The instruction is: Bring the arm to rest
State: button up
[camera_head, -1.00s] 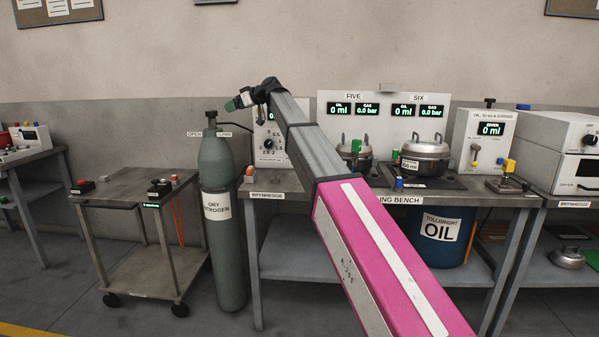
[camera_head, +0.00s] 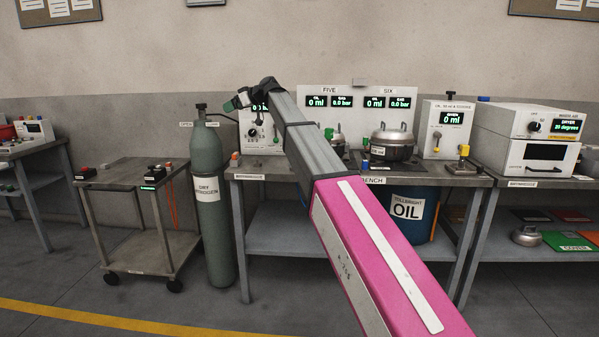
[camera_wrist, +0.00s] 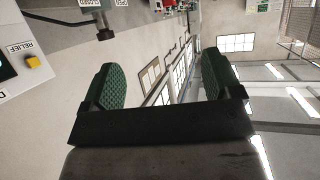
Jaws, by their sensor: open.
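My gripper (camera_wrist: 160,85) shows in the wrist view with its two green textured fingers wide apart and nothing between them. In the head view my gripper (camera_head: 238,102) is at the far end of my raised arm, pointing left, near the top of the grey gas cylinder. My arm, grey beyond and pink nearer, reaches from the lower right up over the filling bench (camera_head: 280,172). It hides part of the bench and of the panel behind.
A labelled dry nitrogen cylinder (camera_head: 208,225) stands between a wheeled cart (camera_head: 140,255) and the bench. Compressors (camera_head: 391,142) sit on the bench, and an oil drum (camera_head: 412,215) is under it. A dryer (camera_head: 528,150) stands at right. The floor in front is clear, with a yellow line.

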jog(key=s+d+f+m+h, duration=0.25)
jog(key=d+f, duration=0.45)
jog(key=f, duration=0.5)
jog(key=s+d+f+m+h, duration=0.2)
jog(key=s+d+f, duration=0.2)
jog(key=d+f, duration=0.5)
jog(key=s+d+f+m+h, duration=0.2)
jog(key=s+d+f, duration=0.3)
jog(key=f, duration=0.9)
jog(key=s+d+f+m+g+h, duration=0.2)
jog(key=s+d+f+m+h, duration=0.1)
jog(key=s+d+f, duration=0.8)
jog(key=s+d+f+m+g+h, duration=0.2)
jog(key=s+d+f+m+h, duration=0.1)
jog(key=s+d+f, duration=0.9)
jog(key=s+m, duration=0.1)
jog(key=s, duration=0.3)
jog(key=shift+d+f, duration=0.15)
jog(key=shift+d, duration=0.2)
